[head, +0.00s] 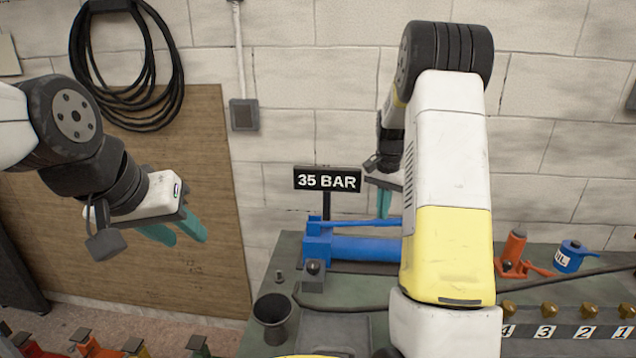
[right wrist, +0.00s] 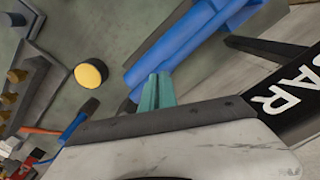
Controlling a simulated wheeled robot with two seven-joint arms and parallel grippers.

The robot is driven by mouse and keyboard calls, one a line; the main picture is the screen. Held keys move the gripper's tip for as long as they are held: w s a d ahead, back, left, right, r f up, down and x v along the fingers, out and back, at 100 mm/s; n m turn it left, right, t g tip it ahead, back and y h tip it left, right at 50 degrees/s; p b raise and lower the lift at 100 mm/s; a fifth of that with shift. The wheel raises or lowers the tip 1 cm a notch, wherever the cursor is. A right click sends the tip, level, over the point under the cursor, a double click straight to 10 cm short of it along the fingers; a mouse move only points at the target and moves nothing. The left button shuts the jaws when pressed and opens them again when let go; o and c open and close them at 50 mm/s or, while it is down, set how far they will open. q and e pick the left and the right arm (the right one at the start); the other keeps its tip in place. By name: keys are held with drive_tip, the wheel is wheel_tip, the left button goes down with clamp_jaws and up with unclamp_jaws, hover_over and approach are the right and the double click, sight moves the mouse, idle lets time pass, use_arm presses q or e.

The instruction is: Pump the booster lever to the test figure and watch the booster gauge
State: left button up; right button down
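The blue booster pump (head: 365,249) lies on the bench, with a thin blue lever (head: 370,223) running along its upper side. In the right wrist view the pump's blue bars (right wrist: 185,45) run diagonally. My right gripper (head: 384,205) points down just above the lever; its teal fingers (right wrist: 158,92) are together, with nothing seen between them. Whether the tips touch the lever is unclear. My left gripper (head: 180,236) is open and empty, left of the bench. A sign (head: 327,180) reading "35 BAR" stands behind the pump. I cannot make out a gauge face; my right arm hides part of the bench.
A black cup (head: 272,318) stands at the bench's left front. A red jack (head: 513,255), a blue oil can (head: 570,256) and several brass fittings (head: 548,310) are at right. A yellow round cap (right wrist: 90,73) shows in the wrist view. Hose coils hang on the wall.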

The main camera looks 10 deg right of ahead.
wheel_tip(320, 180, down, 2)
drive_tip(key=shift+f, duration=0.1)
drive_tip(key=shift+r, duration=3.55)
drive_tip(key=shift+f, duration=0.15)
wheel_tip(320, 180, down, 6)
drive_tip(key=shift+f, duration=0.25)
wheel_tip(320, 180, up, 7)
drive_tip(key=shift+f, duration=0.1)
drive_tip(key=shift+d+f, duration=0.1)
